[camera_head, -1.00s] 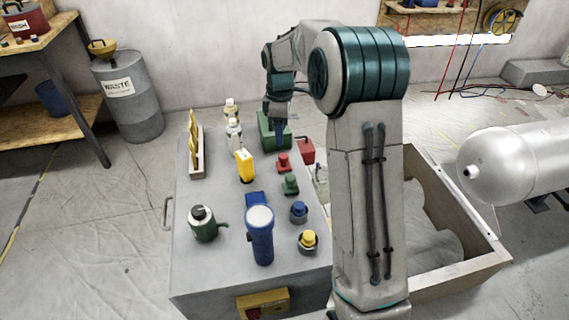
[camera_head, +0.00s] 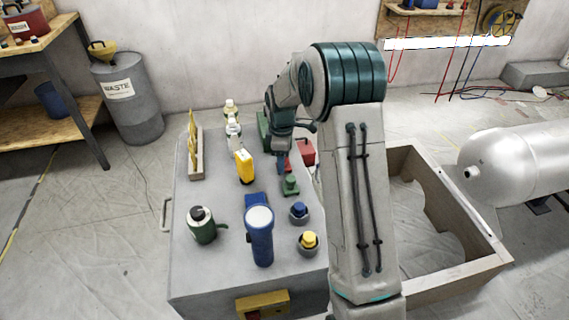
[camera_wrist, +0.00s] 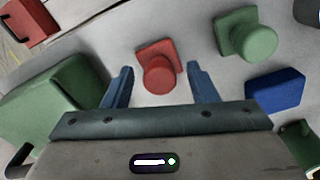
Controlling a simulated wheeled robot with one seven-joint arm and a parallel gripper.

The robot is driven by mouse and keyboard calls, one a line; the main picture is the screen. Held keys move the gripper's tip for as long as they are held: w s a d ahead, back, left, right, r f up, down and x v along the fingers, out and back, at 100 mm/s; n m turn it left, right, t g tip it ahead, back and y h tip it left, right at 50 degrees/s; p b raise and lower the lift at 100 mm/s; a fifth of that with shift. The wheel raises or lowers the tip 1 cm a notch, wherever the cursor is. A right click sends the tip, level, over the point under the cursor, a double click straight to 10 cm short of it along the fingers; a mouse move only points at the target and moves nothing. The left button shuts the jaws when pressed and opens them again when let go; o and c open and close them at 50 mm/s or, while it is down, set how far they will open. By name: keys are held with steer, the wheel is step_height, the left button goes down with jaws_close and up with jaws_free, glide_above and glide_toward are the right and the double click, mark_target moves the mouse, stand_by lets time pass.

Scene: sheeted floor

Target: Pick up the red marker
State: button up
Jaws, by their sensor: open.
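The red marker (camera_wrist: 160,68) is a small square block with a round knob. In the wrist view it lies between the two blue fingers of my gripper (camera_wrist: 160,70), with gaps on both sides. My gripper is open and points down over it. In the head view my gripper (camera_head: 284,155) hides most of the red marker (camera_head: 281,162) on the grey bench top. I cannot tell how far the fingertips are above the bench.
A green marker (camera_head: 290,185) stands close by, with blue (camera_head: 299,211) and yellow (camera_head: 308,241) ones nearer the front. A yellow device (camera_head: 244,167), a blue flashlight (camera_head: 260,235) and a green container (camera_wrist: 52,100) are also near. A red box (camera_head: 304,151) sits behind.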

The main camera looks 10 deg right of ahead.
steer(key=c, duration=1.1)
steer(key=shift+r, duration=0.1)
